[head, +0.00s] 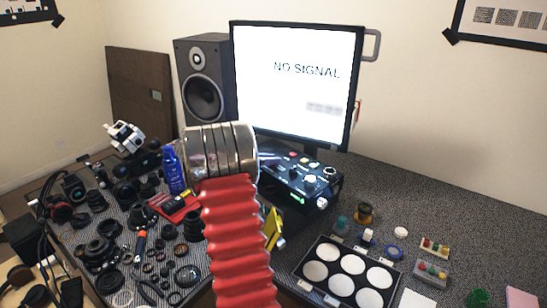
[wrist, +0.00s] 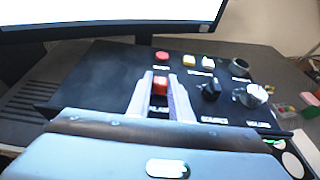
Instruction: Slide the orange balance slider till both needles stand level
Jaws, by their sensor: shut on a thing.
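The control box (wrist: 110,75) fills the middle of the wrist view, and it also shows in the head view (head: 318,183) below the monitor. The balance slider's orange-red cap (wrist: 160,91) stands between the fingers of my gripper (wrist: 161,77). My gripper is shut on this cap, one pale finger on each side. The label below the cap is partly hidden. In the head view my red-sleeved arm hides the gripper and the slider. I cannot make out either needle in these views.
The monitor (head: 295,85) stands behind the box. Lens parts crowd the left; a six-well tray (head: 391,273) lies right.

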